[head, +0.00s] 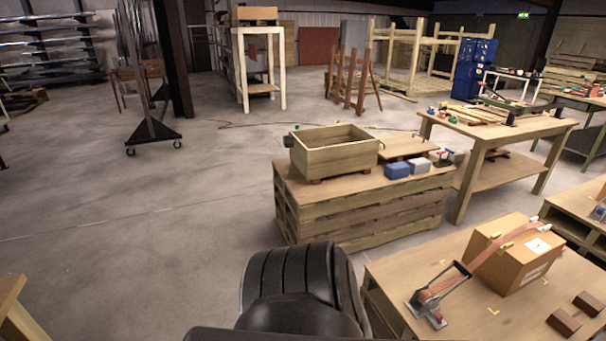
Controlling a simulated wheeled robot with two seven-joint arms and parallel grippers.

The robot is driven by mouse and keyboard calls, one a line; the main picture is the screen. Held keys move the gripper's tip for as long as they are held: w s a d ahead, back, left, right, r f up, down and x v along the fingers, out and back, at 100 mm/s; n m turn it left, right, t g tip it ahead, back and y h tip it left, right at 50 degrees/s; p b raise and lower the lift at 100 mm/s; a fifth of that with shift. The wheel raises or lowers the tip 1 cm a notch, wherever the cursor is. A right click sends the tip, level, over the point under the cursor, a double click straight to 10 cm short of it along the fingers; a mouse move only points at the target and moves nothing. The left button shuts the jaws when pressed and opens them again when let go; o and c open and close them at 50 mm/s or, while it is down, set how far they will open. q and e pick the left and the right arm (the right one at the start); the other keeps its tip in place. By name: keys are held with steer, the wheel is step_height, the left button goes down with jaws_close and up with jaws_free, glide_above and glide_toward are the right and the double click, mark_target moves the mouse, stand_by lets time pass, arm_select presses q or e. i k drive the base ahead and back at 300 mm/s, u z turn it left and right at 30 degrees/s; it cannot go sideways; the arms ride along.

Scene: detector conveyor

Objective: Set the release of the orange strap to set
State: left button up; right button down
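An orange strap (505,245) runs over a cardboard box (520,262) on the wooden table (390,268) at the lower right. The strap slopes down to a metal ratchet buckle (428,303) on the tabletop, left of the box. The buckle's long dark lever (446,280) is tilted up, rising towards the box. The release is too small to make out, and I cannot tell its position. Neither of my grippers is in view.
Two dark wooden blocks (563,321) lie near the table's right front. Behind stands a pallet stack with an open wooden crate (335,150) and blue and grey boxes (397,170). A workbench (497,126) with tools stands farther back.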

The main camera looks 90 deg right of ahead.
mark_target(437, 316)
steer(key=z, duration=2.05)
steer(key=i, duration=2.9)
steer(key=z, duration=3.1)
